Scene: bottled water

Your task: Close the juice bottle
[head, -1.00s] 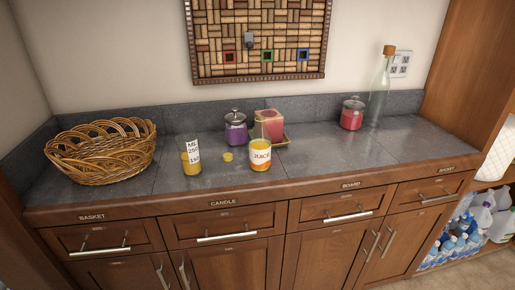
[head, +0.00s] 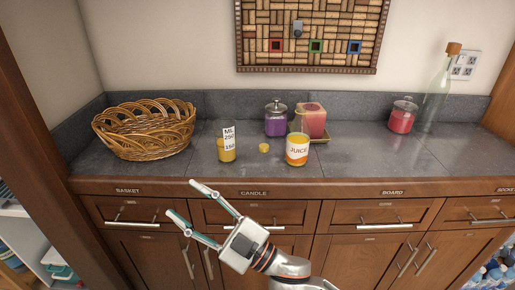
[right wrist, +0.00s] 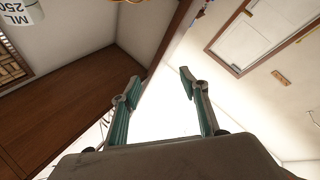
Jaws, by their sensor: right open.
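The juice bottle (head: 297,150) stands upright on the grey counter, with orange juice and a "JUICE" label. Its top shows no cap. A small yellow cap (head: 264,148) lies on the counter just left of the bottle. My right gripper (head: 184,203) is open and empty in front of the drawers, below the counter edge and left of the bottle. Its two fingers also show spread apart in the right wrist view (right wrist: 160,88), with nothing between them. My left gripper is not in view.
A measuring glass (head: 227,145) with yellow liquid stands left of the cap. Purple (head: 276,121) and red (head: 402,117) jars, a pink candle (head: 312,120), a wicker basket (head: 145,130) and a tall corked bottle (head: 437,95) are on the counter. The counter front right of the juice is clear.

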